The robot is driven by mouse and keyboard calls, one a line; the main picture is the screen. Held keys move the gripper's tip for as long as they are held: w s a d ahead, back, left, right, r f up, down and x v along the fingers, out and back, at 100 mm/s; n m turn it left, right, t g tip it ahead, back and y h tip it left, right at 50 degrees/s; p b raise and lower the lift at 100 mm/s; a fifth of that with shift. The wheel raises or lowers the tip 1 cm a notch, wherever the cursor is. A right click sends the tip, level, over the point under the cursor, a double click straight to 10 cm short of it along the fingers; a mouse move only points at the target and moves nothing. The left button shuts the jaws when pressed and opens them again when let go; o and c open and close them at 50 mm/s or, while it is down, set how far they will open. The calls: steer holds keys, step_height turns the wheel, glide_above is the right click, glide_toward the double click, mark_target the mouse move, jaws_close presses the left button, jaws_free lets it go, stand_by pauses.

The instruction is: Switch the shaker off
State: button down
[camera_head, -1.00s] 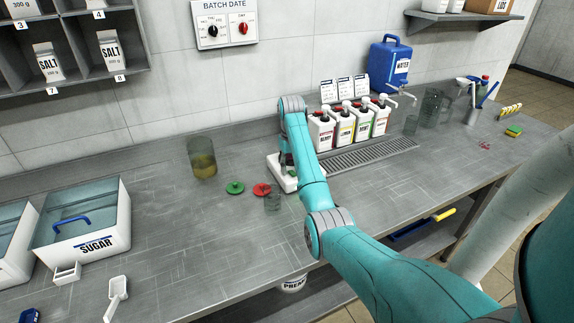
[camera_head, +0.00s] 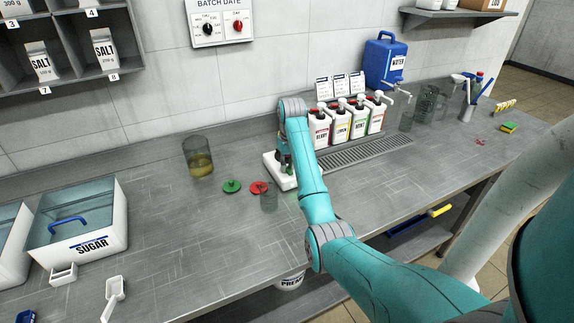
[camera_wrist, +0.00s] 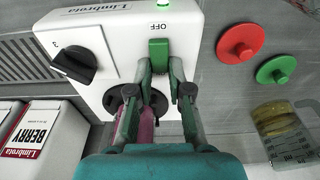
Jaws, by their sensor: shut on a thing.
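The shaker is a white box (camera_head: 281,181) on the worktop, partly hidden by my arm. In the wrist view its white top (camera_wrist: 103,25) carries a black knob (camera_wrist: 75,63), a green switch (camera_wrist: 158,53) beside the word OFF, and a lit green lamp (camera_wrist: 168,4). My gripper (camera_wrist: 160,72) is over the shaker, its two fingers on either side of the green switch and closed on it. A pink cylinder (camera_wrist: 147,130) shows behind the fingers, mostly hidden. In the head view my gripper (camera_head: 285,163) is small and low over the box.
A jar of yellowish liquid (camera_head: 199,160) stands left. Several pump bottles (camera_head: 342,125) stand to the right, with BERRY (camera_wrist: 30,140) near my gripper.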

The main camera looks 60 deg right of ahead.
steer(key=shift+s+a+r+t+h, duration=0.1)
steer(key=shift+s+t+h, duration=0.1)
steer(key=shift+t+h, duration=0.35)
steer(key=shift+s+a+t+h, duration=0.15)
steer(key=shift+t+h, duration=0.1)
steer(key=shift+t, duration=0.5)
steer(key=c, duration=1.1)
jaws_free()
steer(key=shift+v, duration=3.75)
